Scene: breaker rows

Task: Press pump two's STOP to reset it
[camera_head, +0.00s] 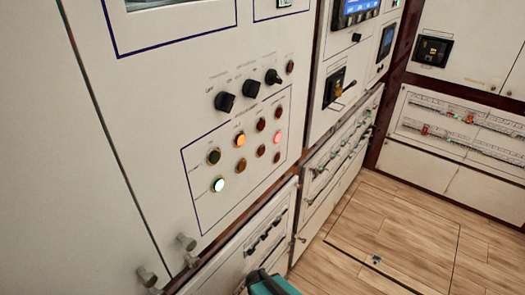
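A pale cabinet front carries a blue-outlined button panel (208,215) with several round buttons and lamps. A white-green lamp (219,185) glows at the lower left and an orange one (239,140) in the upper row. A red one (278,138) glows at the right. The others are dark, including a green one (214,156) and dark red ones (261,125). The labels are too small to read, so I cannot tell which is pump two's STOP. A teal and black part of my arm shows at the bottom edge, below the panel. My gripper's fingers are not visible.
Black rotary knobs (225,102) stick out above the buttons. Metal knobs (187,242) protrude at the lower left. A lower panel (268,234) with switches sits below. A yellow-and-black handle (339,90) juts out to the right. The wooden floor (405,235) at right is clear.

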